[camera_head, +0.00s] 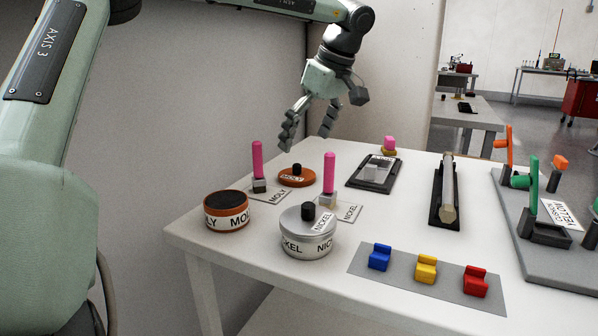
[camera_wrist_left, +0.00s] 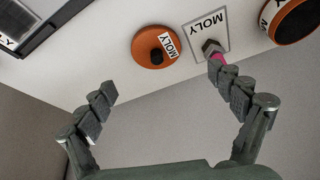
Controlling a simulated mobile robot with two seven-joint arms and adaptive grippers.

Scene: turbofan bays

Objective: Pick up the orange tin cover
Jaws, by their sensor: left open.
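The orange tin cover (camera_head: 296,177) is a flat disc with a black knob and a white MOLY label. It lies on the white table near the far left edge, behind the orange tin. In the left wrist view the cover (camera_wrist_left: 148,52) sits ahead of the fingers, between their lines. My left gripper (camera_head: 308,133) is open and empty, above and behind the cover, apart from it. In the left wrist view the gripper (camera_wrist_left: 165,82) shows both fingers spread; the right finger overlaps a pink-handled brush in the picture. My right gripper is not in view.
The orange MOLY tin (camera_head: 226,211) and silver NICKEL tin (camera_head: 308,231) stand in front. Pink-handled brushes (camera_head: 258,160) (camera_head: 329,172) stand upright close to the cover. A dark tray (camera_head: 374,172) lies to its right. Coloured blocks (camera_head: 426,270) sit on a grey strip. A wall is behind.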

